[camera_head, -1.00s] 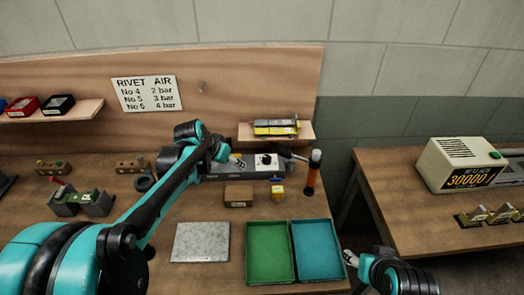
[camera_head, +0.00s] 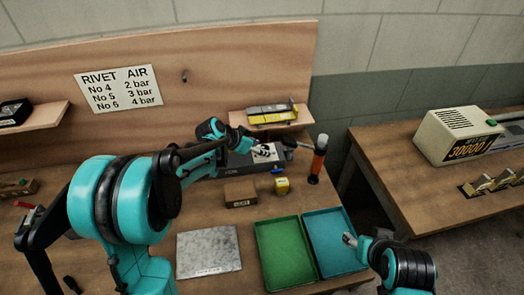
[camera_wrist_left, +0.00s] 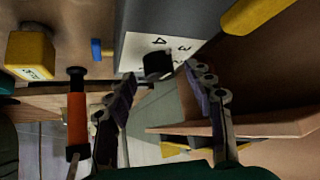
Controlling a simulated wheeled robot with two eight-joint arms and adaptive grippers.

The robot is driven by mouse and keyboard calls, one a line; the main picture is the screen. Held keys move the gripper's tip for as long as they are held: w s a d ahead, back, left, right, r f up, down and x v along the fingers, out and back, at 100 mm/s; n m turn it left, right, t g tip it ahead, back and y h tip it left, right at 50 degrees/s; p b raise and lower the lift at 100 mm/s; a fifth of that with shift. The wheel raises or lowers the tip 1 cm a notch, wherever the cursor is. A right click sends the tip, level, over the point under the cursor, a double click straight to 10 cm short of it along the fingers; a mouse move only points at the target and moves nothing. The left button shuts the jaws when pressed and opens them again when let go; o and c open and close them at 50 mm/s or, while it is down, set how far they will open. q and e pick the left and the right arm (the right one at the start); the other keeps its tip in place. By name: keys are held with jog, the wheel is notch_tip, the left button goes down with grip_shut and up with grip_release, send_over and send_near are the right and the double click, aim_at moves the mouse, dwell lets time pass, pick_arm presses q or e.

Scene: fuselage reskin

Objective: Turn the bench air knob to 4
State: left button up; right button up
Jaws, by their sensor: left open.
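The bench air knob (camera_wrist_left: 157,66) is black and sits on a white dial plate on a grey box. The dial's 4 and 3 show beside it in the left wrist view; which mark the knob points to is not clear. In the head view the grey box (camera_head: 262,170) stands at the back of the bench, with the dial (camera_head: 266,153) partly hidden by my left gripper. My left gripper (camera_wrist_left: 162,78) is open, its two fingers spread either side of the knob, with no clear contact. My right gripper (camera_head: 349,240) is at the bench's front right; its jaws are too small to judge.
An orange-handled tool (camera_head: 317,162) stands right of the box, near a yellow block (camera_head: 282,186) and a brown block (camera_head: 240,194). A shelf (camera_head: 270,119) is behind. Green (camera_head: 285,250) and blue (camera_head: 335,243) trays and a grey plate (camera_head: 208,251) lie in front.

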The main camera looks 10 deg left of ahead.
pick_arm(q)
jog(key=shift+w+d+f, duration=0.35)
jog(key=shift+w+f, duration=0.05)
jog(key=shift+f, duration=0.1)
jog(key=c, duration=1.2)
jog(key=shift+o, duration=0.2)
jog(key=shift+d, duration=0.1)
jog(key=shift+s+d+n+t+y, duration=0.1)
jog(key=shift+n+t+y, duration=0.3)
jog(key=shift+n+y, duration=0.5)
jog(key=shift+d+n+t+y, duration=0.1)
jog(key=shift+n+t+y, duration=0.3)
jog(key=shift+n+y, duration=1.1)
jog(key=shift+n, duration=0.6)
